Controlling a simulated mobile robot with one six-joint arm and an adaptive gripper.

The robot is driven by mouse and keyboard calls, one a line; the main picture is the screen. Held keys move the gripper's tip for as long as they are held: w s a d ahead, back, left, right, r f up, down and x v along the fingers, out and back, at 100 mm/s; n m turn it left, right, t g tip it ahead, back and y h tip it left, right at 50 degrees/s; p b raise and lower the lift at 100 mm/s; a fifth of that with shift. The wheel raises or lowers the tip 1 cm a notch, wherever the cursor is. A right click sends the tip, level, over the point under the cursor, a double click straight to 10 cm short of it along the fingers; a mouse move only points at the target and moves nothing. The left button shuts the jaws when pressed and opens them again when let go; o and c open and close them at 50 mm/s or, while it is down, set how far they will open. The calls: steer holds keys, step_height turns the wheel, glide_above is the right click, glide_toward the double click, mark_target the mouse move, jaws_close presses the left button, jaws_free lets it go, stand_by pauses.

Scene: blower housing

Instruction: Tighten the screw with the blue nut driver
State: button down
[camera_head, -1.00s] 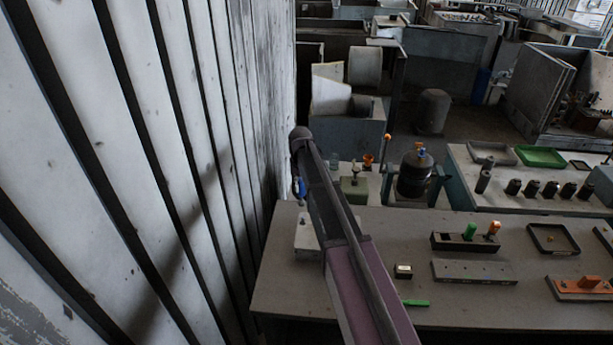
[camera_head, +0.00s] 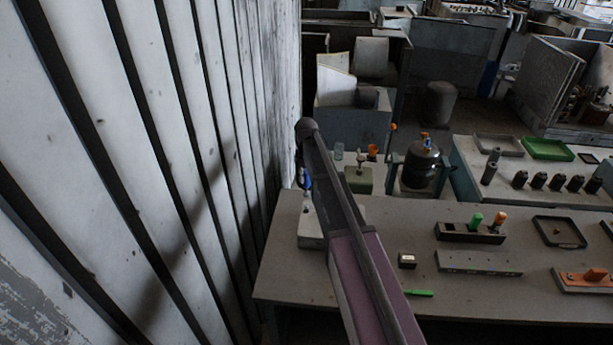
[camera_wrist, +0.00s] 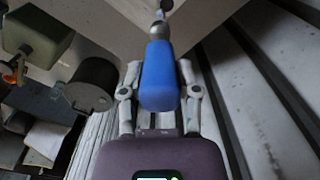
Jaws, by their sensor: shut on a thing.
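The blue nut driver (camera_wrist: 158,78) stands out in the wrist view, with its blue handle between the two fingers of my gripper (camera_wrist: 160,88). My gripper is shut on the handle. A metal collar and a thin shank run from the handle to the top edge, over a pale grey surface. In the head view a small part of the blue handle (camera_head: 307,183) shows left of my arm, above a pale grey block (camera_head: 310,232) at the bench's left end. I cannot make out the screw or whether the driver's tip touches anything.
A slatted wall (camera_head: 190,150) rises close to the left of my arm. The bench (camera_head: 370,285) carries a rack (camera_head: 455,234) with a green and an orange handle, a long grey bar (camera_head: 478,264) and a green pen-like piece (camera_head: 419,293). A dark tank (camera_head: 421,165) stands behind.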

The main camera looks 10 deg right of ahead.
mark_target(306, 187)
steer(key=shift+f+b, duration=1.65)
steer(key=shift+f, duration=0.25)
steer(key=shift+f+b, duration=0.35)
steer(key=n, duration=0.5)
steer(key=shift+n, duration=0.3)
steer(key=n, duration=0.5)
steer(key=shift+n, duration=0.3)
steer(key=n, duration=0.3)
steer(key=shift+n, duration=0.4)
steer(key=n, duration=0.3)
steer(key=shift+f+b, duration=0.4)
